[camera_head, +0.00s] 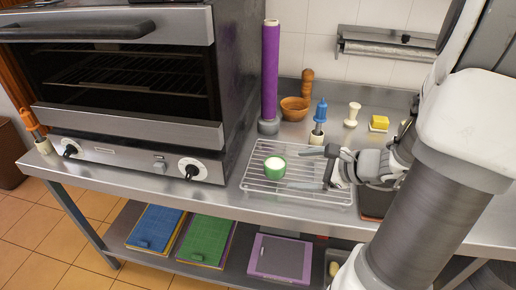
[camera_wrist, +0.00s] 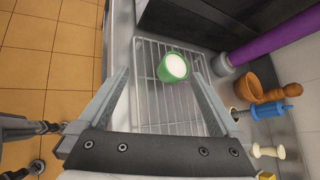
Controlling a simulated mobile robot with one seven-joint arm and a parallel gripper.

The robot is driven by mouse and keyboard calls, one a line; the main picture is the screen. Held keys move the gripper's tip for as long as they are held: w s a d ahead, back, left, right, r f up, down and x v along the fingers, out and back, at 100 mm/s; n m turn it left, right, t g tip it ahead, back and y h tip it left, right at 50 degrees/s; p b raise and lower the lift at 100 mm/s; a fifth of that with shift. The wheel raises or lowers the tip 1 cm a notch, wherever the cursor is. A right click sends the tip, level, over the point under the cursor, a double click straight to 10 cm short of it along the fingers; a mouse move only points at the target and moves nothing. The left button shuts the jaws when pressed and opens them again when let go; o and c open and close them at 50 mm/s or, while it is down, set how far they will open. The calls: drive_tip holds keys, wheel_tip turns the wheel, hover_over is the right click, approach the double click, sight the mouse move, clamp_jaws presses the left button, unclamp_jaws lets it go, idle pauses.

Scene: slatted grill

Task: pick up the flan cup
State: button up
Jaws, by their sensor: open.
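The flan cup (camera_head: 274,168) is a small green cup with a white top. It stands upright on a wire rack (camera_head: 259,184) on the steel counter. In the wrist view the flan cup (camera_wrist: 173,68) is ahead of my fingers, a little right of the middle between them. My gripper (camera_head: 302,169) is to the right of the cup in the head view, fingers spread and pointing toward it. In the wrist view my gripper (camera_wrist: 161,83) is open with nothing between the fingertips, and no contact with the cup is visible.
An oven (camera_head: 120,90) stands left of the rack. Behind the rack are a purple roll (camera_head: 270,70), a wooden bowl (camera_head: 294,108), a blue-handled tool (camera_head: 320,113), and a cream-coloured knob-like item (camera_head: 352,114). A yellow block (camera_head: 379,122) lies back right. The rack's front is bare.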

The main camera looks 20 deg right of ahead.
drive_tip(key=s+d+f+m+t, duration=0.2)
drive_tip(key=d+f+m, duration=0.1)
drive_tip(key=m, duration=0.3)
drive_tip(key=m+h+b, duration=0.1)
drive_tip(key=m+b, duration=0.1)
drive_tip(key=b, duration=0.1)
approach(280, 166)
drive_tip(key=shift+t, duration=0.4)
drive_tip(key=x, duration=0.3)
drive_tip(key=f+x, duration=0.1)
drive_tip(key=x, duration=0.2)
drive_tip(key=shift+b+x, duration=0.7)
drive_tip(key=shift+x, duration=2.35)
drive_tip(key=shift+a, duration=0.1)
drive_tip(key=shift+r, duration=0.1)
drive_tip(key=c, duration=1.3)
